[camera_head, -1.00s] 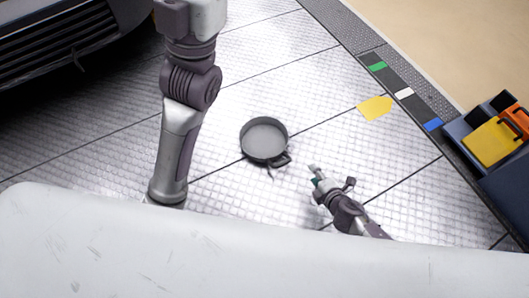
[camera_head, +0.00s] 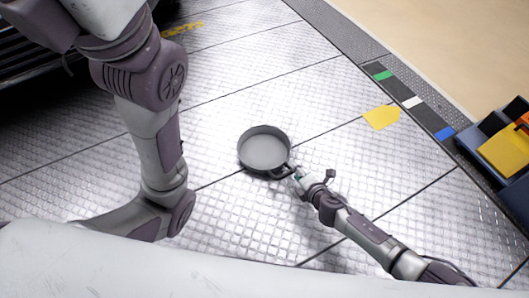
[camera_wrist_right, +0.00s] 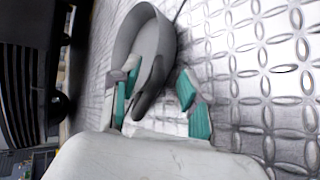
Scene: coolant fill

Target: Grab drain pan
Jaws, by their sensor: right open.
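The drain pan (camera_head: 264,147) is a round, shallow grey pan lying on the metal tread-plate floor in the middle of the head view. Its handle points to the lower right. My right gripper (camera_head: 298,176) is at that handle, with its arm coming from the lower right. In the right wrist view the pan (camera_wrist_right: 150,38) is at the top, and its dark handle (camera_wrist_right: 150,88) lies between the two green-padded fingers of the gripper (camera_wrist_right: 158,95). The fingers stand apart. My left arm shows at the left of the head view, but its gripper is not visible.
A dark vehicle front (camera_head: 30,60) stands at the upper left. A yellow marker (camera_head: 382,117) lies on the floor to the right. Blue bins with a yellow box (camera_head: 502,152) stand at the right edge. The floor around the pan is clear.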

